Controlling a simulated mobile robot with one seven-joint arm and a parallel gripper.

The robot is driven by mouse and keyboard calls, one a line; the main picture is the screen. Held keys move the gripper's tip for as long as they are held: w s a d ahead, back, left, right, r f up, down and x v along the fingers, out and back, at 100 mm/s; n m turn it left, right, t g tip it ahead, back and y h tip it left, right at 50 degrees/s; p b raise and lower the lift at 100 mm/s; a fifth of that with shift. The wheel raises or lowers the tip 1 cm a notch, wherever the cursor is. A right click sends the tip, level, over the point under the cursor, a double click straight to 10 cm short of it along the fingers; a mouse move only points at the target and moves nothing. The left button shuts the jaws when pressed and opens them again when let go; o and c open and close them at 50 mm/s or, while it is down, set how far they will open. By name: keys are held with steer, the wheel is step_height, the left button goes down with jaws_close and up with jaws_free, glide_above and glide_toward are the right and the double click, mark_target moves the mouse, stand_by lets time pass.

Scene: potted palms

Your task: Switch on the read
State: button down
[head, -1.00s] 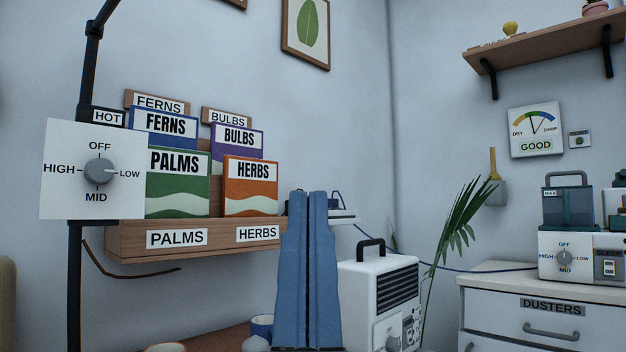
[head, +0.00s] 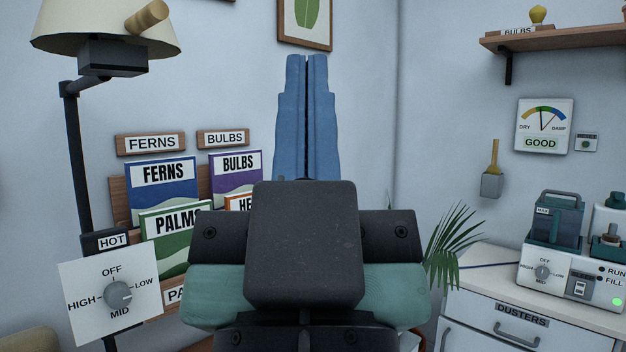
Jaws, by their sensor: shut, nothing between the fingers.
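A standing lamp with a cream shade (head: 105,32) and a dark pole (head: 78,160) is at the left. A wooden peg sticks out of the shade. A white dial plate (head: 82,318) on the lamp is marked OFF, LOW, MID and HIGH. Its grey knob (head: 118,294) seems to have its mark toward LOW, but the mark is small. No glow shows from the shade. My gripper (head: 307,62) points up in the middle, its blue fingers shut together and empty. It is apart from the lamp, to the right of it. My arm hides part of the seed packets.
A HOT label (head: 112,241) is on the lamp pole. Seed packets such as FERNS (head: 160,190) stand in a wall rack behind. At the right are a white drawer unit (head: 480,322), an appliance with its own dial (head: 543,271), a palm (head: 452,245) and a wall shelf (head: 560,38).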

step_height(320, 180, up, 23)
steer(key=p, duration=2)
steer(key=shift+f, duration=0.1)
steer(key=shift+w, duration=0.1)
